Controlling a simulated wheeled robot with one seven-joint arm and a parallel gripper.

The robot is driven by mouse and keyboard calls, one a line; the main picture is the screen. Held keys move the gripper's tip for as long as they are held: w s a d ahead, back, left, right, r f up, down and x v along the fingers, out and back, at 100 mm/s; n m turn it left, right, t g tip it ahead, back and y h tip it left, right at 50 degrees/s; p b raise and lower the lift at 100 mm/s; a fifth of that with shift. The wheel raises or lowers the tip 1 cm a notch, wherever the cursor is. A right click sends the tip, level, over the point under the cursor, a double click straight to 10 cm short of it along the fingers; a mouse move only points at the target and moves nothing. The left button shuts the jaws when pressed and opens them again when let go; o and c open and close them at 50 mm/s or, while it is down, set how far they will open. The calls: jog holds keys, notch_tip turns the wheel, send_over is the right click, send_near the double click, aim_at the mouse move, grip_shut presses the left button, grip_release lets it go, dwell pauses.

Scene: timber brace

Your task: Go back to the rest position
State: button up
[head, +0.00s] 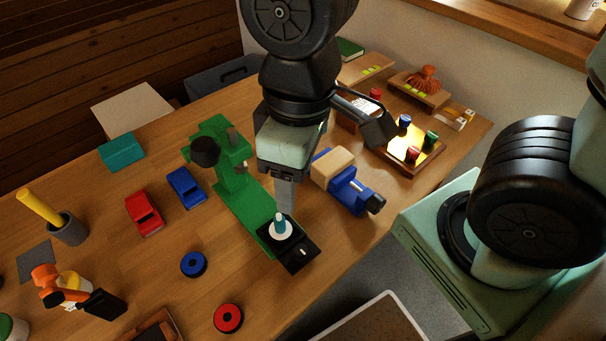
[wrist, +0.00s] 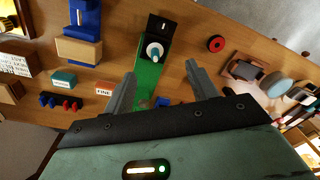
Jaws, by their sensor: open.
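My gripper (head: 283,196) hangs over the workbench, above the green fixture with the black end plate. In the wrist view its two fingers (wrist: 160,88) are spread apart with nothing held between them. The green fixture (head: 255,208) lies below, and its black plate (head: 302,257) carries a white disc with a teal peg (head: 280,225). In the head view a fingertip overlaps the peg; the wrist view shows the peg (wrist: 154,51) beyond the fingertips, apart from them. My arm hides part of the bench behind the gripper.
A blue vise with a wooden block (head: 345,184) stands right of the gripper. Red (head: 144,214) and blue (head: 186,187) blocks lie left. Blue (head: 194,264) and red (head: 228,318) rings lie in front. A lit tray (head: 410,150) with small spools stands at the back right.

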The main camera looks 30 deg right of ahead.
jog(key=shift+s+d+m, duration=0.2)
jog(key=shift+s+m, duration=0.2)
jog(key=shift+s, duration=0.35)
notch_tip(320, 180, up, 3)
jog(key=p, duration=0.3)
